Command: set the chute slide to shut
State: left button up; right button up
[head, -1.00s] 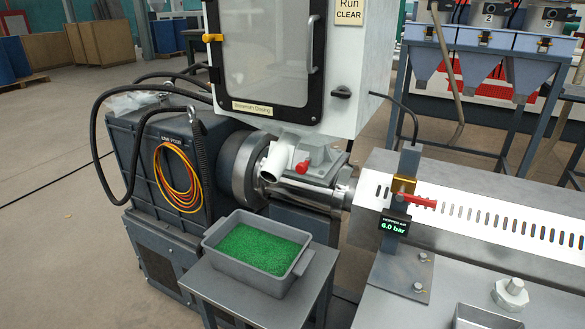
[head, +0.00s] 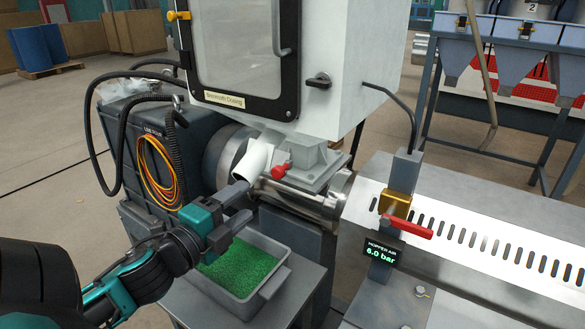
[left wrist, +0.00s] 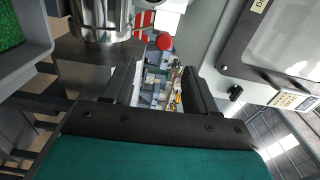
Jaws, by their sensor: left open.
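The chute slide's red knob (head: 279,172) sits on the grey chute block (head: 308,168) below the cabinet, beside the white spout (head: 257,157). I cannot tell from it how far the slide is open. My left gripper (head: 246,201) is open and empty, in front of and a little below the spout, left of the knob and apart from it. In the left wrist view a red round knob (left wrist: 165,42) shows beyond and between the open fingers (left wrist: 162,85). My right gripper is not in view.
A grey tray (head: 270,290) of green pellets (head: 238,265) stands on a small table under my left gripper. A red-handled valve (head: 408,227) and a 6.0 bar display (head: 381,252) stand at right.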

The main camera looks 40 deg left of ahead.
aim_at(276, 175)
pick_arm(q)
jog(key=w, duration=0.4)
jog(key=w+a, duration=0.1)
jog(key=w, duration=0.7)
jog(key=shift+w+a+r, duration=0.2)
jog(key=shift+r, duration=0.1)
jog(key=shift+c, duration=0.3)
grip_shut()
